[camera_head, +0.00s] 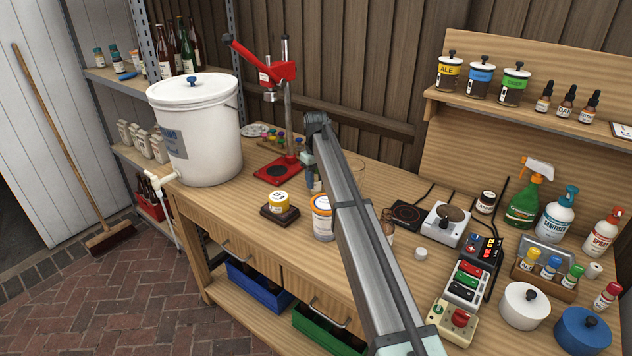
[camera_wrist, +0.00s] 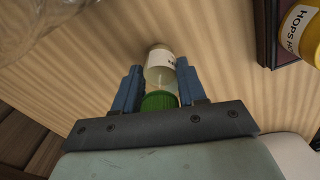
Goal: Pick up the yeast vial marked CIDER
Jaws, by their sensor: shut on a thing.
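My gripper (camera_wrist: 159,68) is shut on a small clear vial (camera_wrist: 160,55) with a green cap (camera_wrist: 160,101) and pale contents. The cap is between the fingers and the body points away toward the wood. Its white label is only partly in view and I cannot read CIDER on it. I cannot tell whether the vial touches the bench. In the head view my gripper (camera_head: 314,181) is over the bench behind the orange-and-white can, largely hidden by my arm. A wooden rack (camera_head: 533,284) at the right holds vials, including another green-capped vial (camera_head: 572,277).
A hops jar (camera_wrist: 300,34) stands on a dark block close by; it also shows in the head view (camera_head: 278,199). The can (camera_head: 322,221), red bottle capper (camera_head: 280,172) and white bucket (camera_head: 197,135) crowd the area. Bare bench lies in front of the block.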

